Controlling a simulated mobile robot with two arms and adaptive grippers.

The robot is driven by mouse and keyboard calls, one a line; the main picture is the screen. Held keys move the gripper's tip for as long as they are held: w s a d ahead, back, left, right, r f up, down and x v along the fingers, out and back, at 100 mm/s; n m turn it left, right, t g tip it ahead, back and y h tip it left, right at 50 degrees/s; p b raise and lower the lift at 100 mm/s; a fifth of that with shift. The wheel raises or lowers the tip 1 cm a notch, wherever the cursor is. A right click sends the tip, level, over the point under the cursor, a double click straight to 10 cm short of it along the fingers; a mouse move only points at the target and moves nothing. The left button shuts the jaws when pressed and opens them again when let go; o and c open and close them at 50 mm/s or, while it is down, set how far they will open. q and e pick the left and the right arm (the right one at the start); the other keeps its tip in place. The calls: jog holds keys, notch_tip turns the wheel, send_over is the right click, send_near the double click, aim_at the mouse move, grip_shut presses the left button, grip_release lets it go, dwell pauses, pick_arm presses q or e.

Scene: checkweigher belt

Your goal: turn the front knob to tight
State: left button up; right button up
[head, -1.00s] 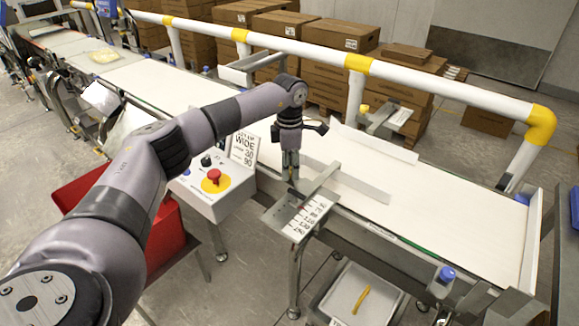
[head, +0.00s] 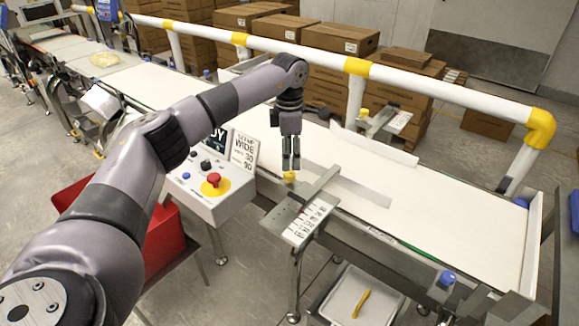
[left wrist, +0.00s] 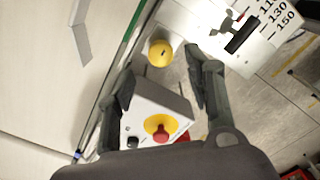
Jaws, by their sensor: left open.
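The front knob (head: 290,177) is yellow and stands at the near belt edge, beside the left end of the front scale plate (head: 307,222). In the left wrist view the knob (left wrist: 160,53) is round, with a small dark mark on its top. My left gripper (head: 291,166) is open and points down just above the knob, apart from it as far as I can see. In the left wrist view its two fingers stand on either side of the knob with nothing between them held. My right gripper is not in view.
A control box with a red button (head: 214,180) stands left of the knob. Guide rails (head: 350,183) lie on the white belt (head: 450,205). A white and yellow barrier (head: 440,85) runs behind. A second yellow knob (head: 363,112) is at the far side.

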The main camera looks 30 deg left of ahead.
aim_at(289, 172)
pick_arm(q)
notch_tip(289, 172, up, 6)
jog(key=shift+r, duration=0.25)
jog(key=shift+f, duration=0.1)
dwell(0.4)
